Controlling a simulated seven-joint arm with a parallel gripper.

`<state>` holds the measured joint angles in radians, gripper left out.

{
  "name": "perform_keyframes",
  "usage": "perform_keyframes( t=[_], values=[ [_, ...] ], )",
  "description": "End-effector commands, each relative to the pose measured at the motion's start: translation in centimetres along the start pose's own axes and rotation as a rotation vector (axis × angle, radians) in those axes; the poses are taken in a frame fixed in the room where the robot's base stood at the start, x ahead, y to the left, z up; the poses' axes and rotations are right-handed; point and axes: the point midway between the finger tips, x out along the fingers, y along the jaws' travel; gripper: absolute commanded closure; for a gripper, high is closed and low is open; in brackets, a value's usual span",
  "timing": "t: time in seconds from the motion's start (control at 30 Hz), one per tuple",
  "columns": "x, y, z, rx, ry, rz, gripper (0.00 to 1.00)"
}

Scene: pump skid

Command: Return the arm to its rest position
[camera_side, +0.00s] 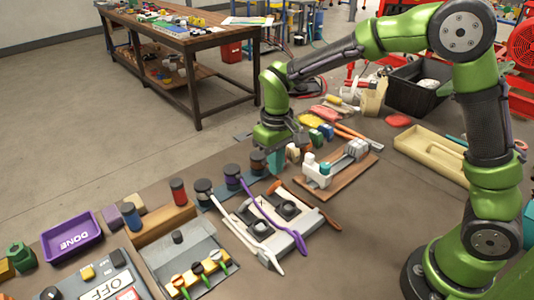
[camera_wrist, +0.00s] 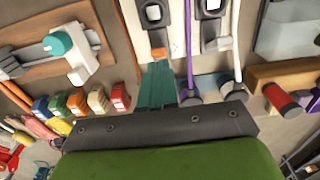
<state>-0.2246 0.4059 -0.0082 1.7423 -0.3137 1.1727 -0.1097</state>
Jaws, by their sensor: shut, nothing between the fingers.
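My gripper (camera_side: 276,162) hangs low over the near table, pointing down, at the end of my green arm. Its teal fingers are together with nothing between them. In the wrist view the closed teal fingers (camera_wrist: 157,85) point toward an orange-brown handle end, beside the purple lever. I cannot tell whether the fingertips touch anything. A light grey fixture (camera_side: 285,240) with a white lever (camera_side: 240,232) and a purple lever (camera_side: 259,212) lies in front of the gripper in the side view.
A wooden board with a white-and-teal clamp (camera_side: 313,172) lies right of the gripper. Coloured blocks (camera_side: 318,131) stand behind it. A purple DONE tray (camera_side: 72,237) and an OFF panel (camera_side: 118,276) are at left. A beige tray (camera_side: 428,153) and black bin (camera_side: 418,82) are at right.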

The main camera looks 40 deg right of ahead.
Motion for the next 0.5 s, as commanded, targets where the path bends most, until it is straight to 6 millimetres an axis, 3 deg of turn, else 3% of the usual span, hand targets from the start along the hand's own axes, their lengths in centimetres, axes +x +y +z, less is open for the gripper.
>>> perform_keyframes(
  t=[0.37, 0.43, 0.5],
  values=[
    [-0.3, 0.1, -0.2, 0.006, 0.011, -0.001, 1.00],
    [0.4, 0.1, 0.6, 0.017, -0.001, -0.009, 1.00],
    [-0.2, 0.2, 1.8, 0.036, 0.013, -0.028, 1.00]
  ],
)
